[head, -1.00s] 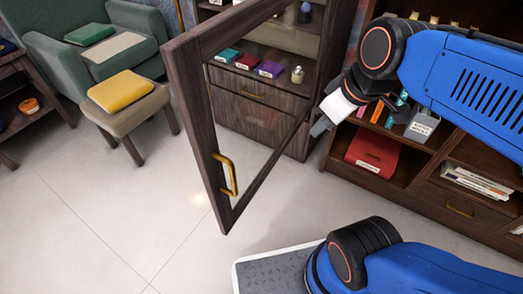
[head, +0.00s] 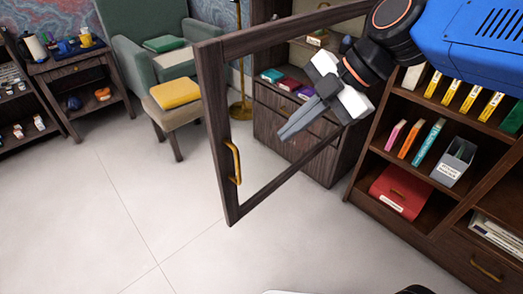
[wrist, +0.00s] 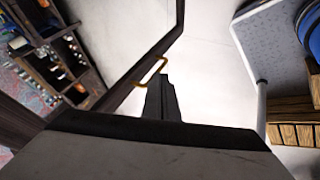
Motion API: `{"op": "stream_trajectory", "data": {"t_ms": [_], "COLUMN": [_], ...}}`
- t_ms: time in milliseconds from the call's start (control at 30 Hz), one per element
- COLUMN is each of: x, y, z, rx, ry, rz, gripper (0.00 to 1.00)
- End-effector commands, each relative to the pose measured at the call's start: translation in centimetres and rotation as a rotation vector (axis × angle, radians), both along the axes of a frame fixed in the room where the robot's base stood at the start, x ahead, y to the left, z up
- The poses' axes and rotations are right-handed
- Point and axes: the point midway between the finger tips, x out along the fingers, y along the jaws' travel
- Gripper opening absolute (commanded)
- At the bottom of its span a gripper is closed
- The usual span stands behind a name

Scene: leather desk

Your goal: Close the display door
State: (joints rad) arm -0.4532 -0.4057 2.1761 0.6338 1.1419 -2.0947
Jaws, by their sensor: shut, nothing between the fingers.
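The display door (head: 212,125) stands wide open in the head view, a dark wooden frame around a clear pane. Its gold handle (head: 235,162) is on the lower part of the free-edge stile. The display cabinet (head: 270,125) is behind it, with small boxes on its shelf. My gripper (head: 283,137) is shut and empty, to the right of the handle and apart from it in the picture. In the wrist view the shut fingers (wrist: 163,80) point toward the floor, with the handle (wrist: 151,71) just to their upper left. I cannot tell whether they touch the door.
A bookshelf (head: 440,190) with books and a red box stands at the right. The tiled floor (head: 130,210) in front is clear.

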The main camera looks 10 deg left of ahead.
Motion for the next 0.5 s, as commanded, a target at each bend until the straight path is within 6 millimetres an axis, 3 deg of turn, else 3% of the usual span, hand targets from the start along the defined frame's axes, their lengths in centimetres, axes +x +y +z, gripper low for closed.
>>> {"op": "stream_trajectory", "data": {"t_ms": [167, 500], "x": [0.0, -0.1], "y": [0.8, 4.0], "z": [-0.6, -5.1], "rx": [0.004, 0.001], "ry": [-0.006, -0.004], "rz": [0.018, 0.017], "gripper": [0.0, 0.0]}}
